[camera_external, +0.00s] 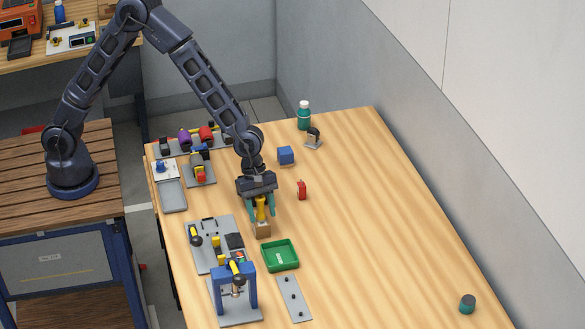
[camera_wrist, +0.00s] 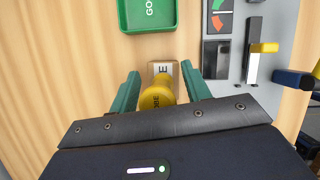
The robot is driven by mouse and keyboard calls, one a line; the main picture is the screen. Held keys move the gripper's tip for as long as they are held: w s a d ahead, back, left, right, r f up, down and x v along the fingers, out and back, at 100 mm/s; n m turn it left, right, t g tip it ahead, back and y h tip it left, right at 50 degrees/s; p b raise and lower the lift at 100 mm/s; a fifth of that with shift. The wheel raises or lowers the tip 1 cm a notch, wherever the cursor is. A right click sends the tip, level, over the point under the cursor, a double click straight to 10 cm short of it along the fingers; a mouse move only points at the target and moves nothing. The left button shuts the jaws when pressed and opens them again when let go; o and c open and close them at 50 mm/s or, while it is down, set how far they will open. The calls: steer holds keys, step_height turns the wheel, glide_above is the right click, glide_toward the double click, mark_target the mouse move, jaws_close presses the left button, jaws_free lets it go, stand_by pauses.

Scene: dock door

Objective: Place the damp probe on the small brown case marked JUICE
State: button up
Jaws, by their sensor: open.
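The yellow damp probe (camera_external: 262,206) stands upright on the small brown case (camera_external: 262,230), as far as I can see. In the wrist view the probe (camera_wrist: 157,97) shows part of a word on its top and covers part of the case (camera_wrist: 164,68). A white label with the letter E shows on the case; the rest is hidden. My gripper (camera_external: 262,212) points down with its teal fingers on either side of the probe. The fingers are open, with a gap visible beside the probe in the wrist view.
A green tray (camera_external: 281,256) lies just in front of the case. A grey panel with tools (camera_external: 213,250) is close on the left, and a blue frame (camera_external: 235,288) stands nearer the camera. A red item (camera_external: 301,190) stands behind right. The table's right side is mostly clear.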

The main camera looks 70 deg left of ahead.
steer(key=w+v, duration=0.1)
steer(key=v, duration=1.1)
steer(key=s+a+r+m+t+y, duration=0.1)
steer(key=s+a+r+m, duration=0.5)
steer(key=a, duration=0.5)
steer(key=s+a+r+m+t+y, duration=0.1)
steer(key=s+a+r+m, duration=0.2)
steer(key=s+a+r, duration=0.45)
steer(key=s+a+r+m+t+y, duration=0.2)
steer(key=s+a+m, duration=0.8)
steer(key=s+a, duration=1)
steer(key=shift+r+m, duration=0.4)
steer(key=shift+r, duration=0.2)
